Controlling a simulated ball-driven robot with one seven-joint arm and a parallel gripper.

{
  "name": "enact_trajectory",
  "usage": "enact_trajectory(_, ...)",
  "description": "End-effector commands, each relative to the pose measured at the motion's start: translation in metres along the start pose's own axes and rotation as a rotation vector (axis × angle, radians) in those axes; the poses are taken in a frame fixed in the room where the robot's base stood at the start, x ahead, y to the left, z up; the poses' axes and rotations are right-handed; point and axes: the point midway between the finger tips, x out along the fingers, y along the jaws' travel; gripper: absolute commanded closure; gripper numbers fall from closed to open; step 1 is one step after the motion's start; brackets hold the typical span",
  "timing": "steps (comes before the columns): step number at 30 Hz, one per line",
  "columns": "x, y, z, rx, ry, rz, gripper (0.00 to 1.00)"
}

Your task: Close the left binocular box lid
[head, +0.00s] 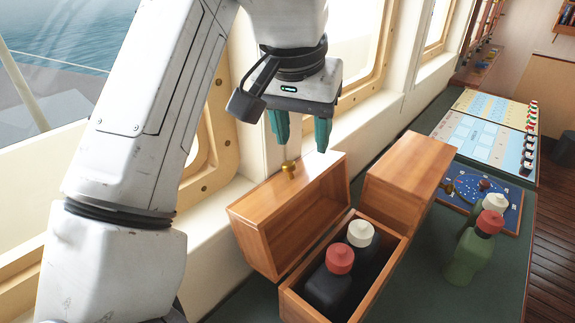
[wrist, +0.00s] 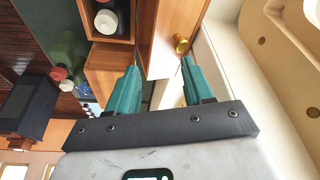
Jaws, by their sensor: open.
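The left binocular box (head: 292,297) is a wooden box with two dark bottles inside, one red-capped, one white-capped. Its lid (head: 245,226) stands open, leaning back toward the window side. A brass knob (head: 289,168) sits at the lid's upper edge. My gripper (head: 301,148), with teal fingers, is open and empty, pointing down just above the lid edge. In the wrist view the lid (wrist: 158,42) lies ahead of the fingers (wrist: 161,62), with the knob (wrist: 181,44) near the right fingertip. I cannot tell whether that finger touches it.
A second wooden box (head: 408,178) with its top shut stands just right of the lid. The window wall is close on the left.

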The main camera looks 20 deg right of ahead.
Motion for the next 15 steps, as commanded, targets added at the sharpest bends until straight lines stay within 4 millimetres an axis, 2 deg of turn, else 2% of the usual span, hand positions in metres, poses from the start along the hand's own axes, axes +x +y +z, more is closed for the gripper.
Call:
enact_trajectory(1, -0.007, -0.013, 0.001, -0.045, 0.036, 0.003, 0.49)
enact_trajectory(3, -0.017, -0.025, 0.002, -0.089, 0.069, 0.003, 0.49)
enact_trajectory(7, -0.023, -0.034, 0.003, -0.122, 0.095, 0.005, 0.49)
enact_trajectory(11, -0.011, -0.035, 0.002, -0.123, 0.094, 0.004, 0.49)
enact_trajectory(15, 0.013, -0.035, 0.000, -0.124, 0.092, 0.006, 0.49)
